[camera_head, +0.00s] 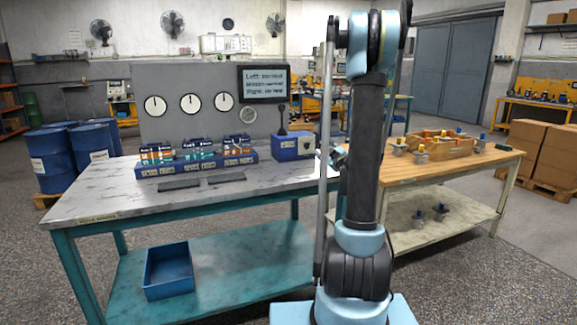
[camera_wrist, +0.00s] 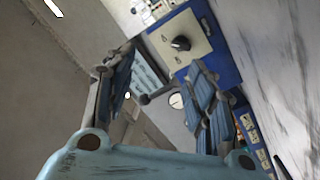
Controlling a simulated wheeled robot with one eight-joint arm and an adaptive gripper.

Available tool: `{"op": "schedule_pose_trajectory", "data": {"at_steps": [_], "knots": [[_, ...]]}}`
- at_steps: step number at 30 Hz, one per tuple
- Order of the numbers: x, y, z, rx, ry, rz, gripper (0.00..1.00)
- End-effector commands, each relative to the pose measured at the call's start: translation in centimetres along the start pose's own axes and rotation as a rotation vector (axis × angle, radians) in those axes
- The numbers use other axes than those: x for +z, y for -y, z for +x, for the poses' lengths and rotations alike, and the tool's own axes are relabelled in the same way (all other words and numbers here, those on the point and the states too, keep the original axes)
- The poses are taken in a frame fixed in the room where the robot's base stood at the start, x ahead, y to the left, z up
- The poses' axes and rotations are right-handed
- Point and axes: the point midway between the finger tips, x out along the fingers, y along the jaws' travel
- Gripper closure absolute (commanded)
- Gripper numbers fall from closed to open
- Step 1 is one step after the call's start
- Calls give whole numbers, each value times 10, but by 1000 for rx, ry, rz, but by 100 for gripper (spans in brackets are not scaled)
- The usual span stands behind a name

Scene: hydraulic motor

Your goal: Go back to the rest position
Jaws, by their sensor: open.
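My gripper (camera_wrist: 160,68) is open and empty in the wrist view, its two blue-padded fingers spread apart with nothing between them. Beyond the fingers is a blue box with a pale face and a black knob (camera_wrist: 181,42). They look apart from it, though the exact gap cannot be judged. In the head view my arm stands upright right of centre and hides most of the gripper. The same blue box (camera_head: 288,148) stands at the right end of the grey-topped workbench (camera_head: 100,201), just left of my arm.
A blue rack (camera_head: 163,170) with coloured packages stands on the workbench. A blue bin (camera_head: 168,271) lies on its lower shelf. A wooden-topped table (camera_head: 490,157) with a parts tray (camera_head: 446,147) is at right. A screen (camera_head: 264,83) and gauges stand behind the workbench.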

Motion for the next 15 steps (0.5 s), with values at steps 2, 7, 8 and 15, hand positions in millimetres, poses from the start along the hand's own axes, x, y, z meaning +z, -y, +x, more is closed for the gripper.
{"op": "schedule_pose_trajectory", "data": {"at_steps": [2,7,8,15], "knots": [[-9,-17,-8,60,30,24,50],[-18,-51,-28,186,121,88,50],[-18,-56,-33,205,139,101,50],[-12,-80,-77,322,313,206,50]]}}
